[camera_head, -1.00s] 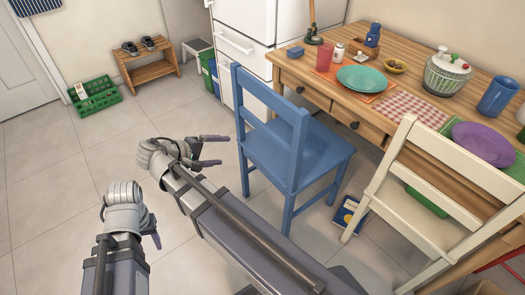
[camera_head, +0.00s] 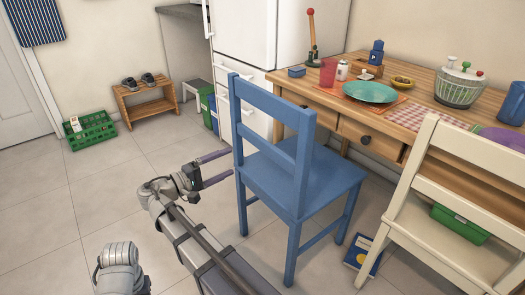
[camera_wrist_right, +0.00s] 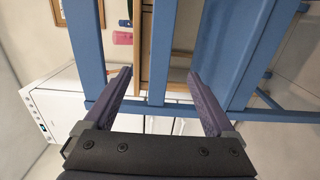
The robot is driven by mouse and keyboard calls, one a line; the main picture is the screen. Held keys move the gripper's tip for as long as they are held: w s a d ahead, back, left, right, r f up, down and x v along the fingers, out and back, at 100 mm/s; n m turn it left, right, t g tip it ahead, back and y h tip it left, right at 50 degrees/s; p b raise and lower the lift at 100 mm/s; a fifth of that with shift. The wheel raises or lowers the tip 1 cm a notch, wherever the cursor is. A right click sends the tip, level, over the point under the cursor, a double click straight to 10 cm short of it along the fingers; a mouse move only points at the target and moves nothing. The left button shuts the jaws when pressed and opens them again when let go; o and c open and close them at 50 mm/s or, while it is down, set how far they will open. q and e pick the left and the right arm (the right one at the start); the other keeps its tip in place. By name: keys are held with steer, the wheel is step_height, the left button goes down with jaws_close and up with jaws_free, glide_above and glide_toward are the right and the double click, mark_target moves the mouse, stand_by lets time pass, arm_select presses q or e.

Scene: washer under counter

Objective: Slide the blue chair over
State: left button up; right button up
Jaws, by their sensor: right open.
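The blue chair (camera_head: 300,180) stands upright on the floor, its back toward me and its seat toward the wooden table. My right gripper (camera_head: 231,166) is open and empty, its two fingers pointing at the near left post of the chair's back. The fingertips look close to the post; I cannot tell if they touch it. In the right wrist view the open fingers (camera_wrist_right: 158,75) spread with a blue bar of the chair (camera_wrist_right: 161,45) showing between and beyond them. My left gripper is low at the left; only its wrist part shows, the fingers are hidden or cut off.
The wooden table (camera_head: 410,149) with dishes stands behind the chair. A cream chair (camera_head: 450,185) is on the right, with a blue book (camera_head: 362,255) on the floor between. A white fridge (camera_head: 245,35) and bins (camera_head: 209,108) stand behind.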

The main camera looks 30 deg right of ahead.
mark_target(262, 147)
steer(key=d, duration=1)
steer(key=w+d, duration=0.1)
steer(key=d, duration=0.4)
steer(key=shift+d, duration=0.35)
steer(key=shift+c, duration=0.2)
jaws_close()
